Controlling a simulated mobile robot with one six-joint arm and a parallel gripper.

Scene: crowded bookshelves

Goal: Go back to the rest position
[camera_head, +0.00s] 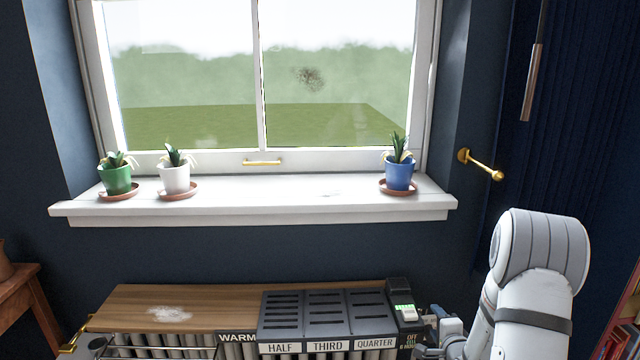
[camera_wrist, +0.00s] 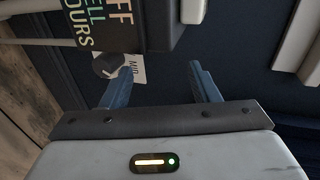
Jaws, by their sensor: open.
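My gripper (camera_wrist: 162,82) is open in the wrist view, its two blue fingers apart with nothing held between them. A round dark knob (camera_wrist: 108,65) with a white tag (camera_wrist: 132,69) lies beyond the left finger; I cannot tell whether they touch. In the head view my gripper (camera_head: 436,338) is low at the right end of the radiator cover, beside the dark control box (camera_head: 408,318) with its lit green switch. My white arm hides part of it there.
The wooden radiator top (camera_head: 190,308) carries slotted dark panels (camera_head: 325,312) labelled HALF, THIRD and QUARTER. Above it, the white windowsill (camera_head: 270,203) holds a green pot (camera_head: 115,179), a white pot (camera_head: 174,178) and a blue pot (camera_head: 399,176). A brass curtain holdback (camera_head: 480,165) juts out at right.

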